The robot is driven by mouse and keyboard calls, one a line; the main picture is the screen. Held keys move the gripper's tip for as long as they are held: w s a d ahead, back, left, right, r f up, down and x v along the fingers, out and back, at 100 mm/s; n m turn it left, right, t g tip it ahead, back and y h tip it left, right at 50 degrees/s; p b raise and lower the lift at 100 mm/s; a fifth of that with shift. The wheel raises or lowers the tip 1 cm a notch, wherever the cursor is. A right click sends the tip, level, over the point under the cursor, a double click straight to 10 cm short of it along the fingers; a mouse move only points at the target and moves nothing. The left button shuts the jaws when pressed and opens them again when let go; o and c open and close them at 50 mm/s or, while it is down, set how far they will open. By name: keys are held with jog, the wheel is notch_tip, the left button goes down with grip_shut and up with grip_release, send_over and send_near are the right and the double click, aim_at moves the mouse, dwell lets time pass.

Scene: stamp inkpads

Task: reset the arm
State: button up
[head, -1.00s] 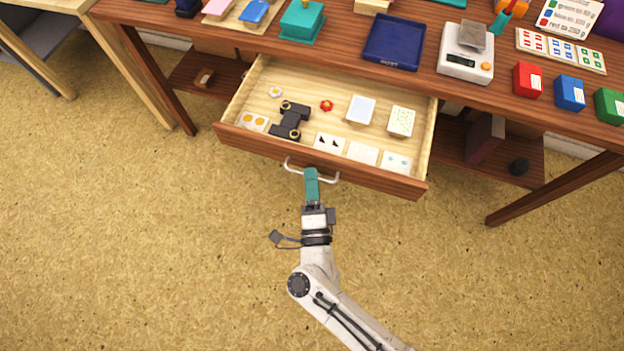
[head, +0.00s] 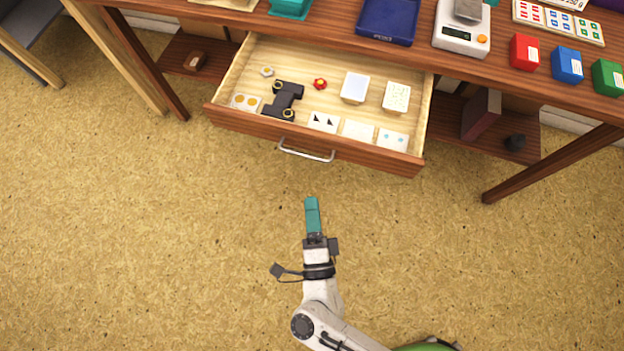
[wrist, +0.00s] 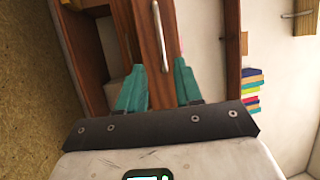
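My gripper (head: 313,210) is in front of the desk, over the bare floor, clear of the drawer handle (head: 305,152). In the wrist view my gripper (wrist: 160,78) has its two teal fingers apart with nothing between them. The silver handle (wrist: 159,30) shows beyond the fingertips, on the wooden drawer front (wrist: 147,55). The drawer (head: 350,155) stands pulled open. My arm reaches up from the bottom of the head view.
The desk (head: 330,27) carries a blue tray (head: 388,18), a scale (head: 461,35) and coloured boxes. The floor around my arm is free.

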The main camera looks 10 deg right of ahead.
dwell(0.4)
jog(key=w+a+r+n+g+y+p, duration=0.35)
jog(key=w+r+n+g+y, duration=0.3)
jog(key=n+y, duration=0.55)
jog(key=s+d+r+n+g+h+p, duration=0.1)
jog(key=s+d+n+g+h+p, duration=0.1)
jog(key=s+d+g+h, duration=0.3)
jog(key=s+d+r+n+g+h+p, duration=0.2)
jog(key=s+d+n+g+h, duration=0.2)
jog(key=s+d, duration=0.9)
jog(key=d+g, duration=0.3)
jog(key=d, duration=0.5)
jog(key=shift+h+p, duration=0.4)
jog(key=shift+w, duration=0.1)
